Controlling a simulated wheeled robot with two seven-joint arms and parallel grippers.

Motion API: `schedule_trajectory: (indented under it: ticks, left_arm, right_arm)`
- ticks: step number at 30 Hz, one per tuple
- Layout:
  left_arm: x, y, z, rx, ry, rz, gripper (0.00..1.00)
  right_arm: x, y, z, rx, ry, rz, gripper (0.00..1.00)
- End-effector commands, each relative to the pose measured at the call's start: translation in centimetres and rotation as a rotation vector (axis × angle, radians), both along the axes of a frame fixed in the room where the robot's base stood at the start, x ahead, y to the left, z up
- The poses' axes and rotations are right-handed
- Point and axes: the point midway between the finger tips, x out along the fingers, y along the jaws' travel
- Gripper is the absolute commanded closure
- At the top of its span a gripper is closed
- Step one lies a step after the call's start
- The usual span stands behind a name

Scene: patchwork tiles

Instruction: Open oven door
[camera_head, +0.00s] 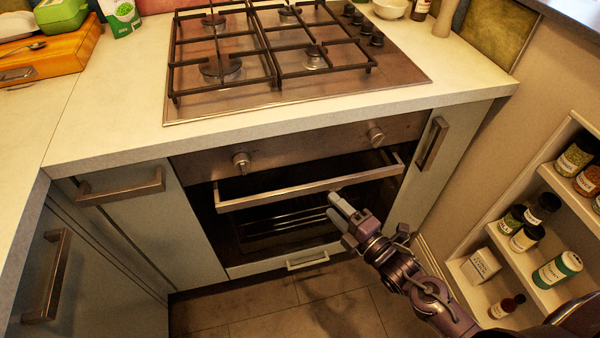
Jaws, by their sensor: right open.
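The oven (300,148) is built in under the hob, with a steel control panel and two knobs. The oven door (250,228) has a dark glass front, and rack bars show through it. It looks shut, but a slight gap is hard to rule out. Its long pale handle (290,188) runs across the top. My right gripper (336,200) is open, just below the right half of the handle, in front of the glass. I cannot tell whether it touches the handle. It holds nothing I can see. My left gripper is out of view.
The gas hob (290,60) sits in the pale countertop (110,125). Cabinets with bar handles flank the oven. A low drawer handle (308,260) is below it. A shelf (548,205) with several jars stands at the right. The tiled floor (300,312) in front is clear.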

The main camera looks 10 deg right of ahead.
Motion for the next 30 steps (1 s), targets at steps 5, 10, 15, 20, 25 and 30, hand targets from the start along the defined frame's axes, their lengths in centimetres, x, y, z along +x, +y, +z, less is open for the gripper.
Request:
schedule_trajectory:
  ticks: [5,10,15,20,25,30]
  left_arm:
    - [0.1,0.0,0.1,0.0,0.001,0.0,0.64]
    - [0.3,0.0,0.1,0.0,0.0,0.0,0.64]
    - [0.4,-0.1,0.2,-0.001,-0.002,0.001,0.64]
    - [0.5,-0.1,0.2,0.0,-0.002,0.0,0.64]
    - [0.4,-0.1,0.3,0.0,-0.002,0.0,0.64]
    - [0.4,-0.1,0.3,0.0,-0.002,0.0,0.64]
  right_arm:
    - [1.3,0.8,0.8,-0.01,-0.028,0.009,0.53]
    - [3.9,1.9,0.8,-0.008,-0.028,0.007,0.53]
    - [6.1,2.9,0.7,-0.009,-0.025,0.006,0.53]
    - [7.0,3.4,0.7,-0.01,-0.022,0.007,0.53]
    - [7.1,3.5,0.6,-0.01,-0.021,0.008,0.53]
    - [7.1,3.5,0.6,-0.01,-0.021,0.007,0.62]
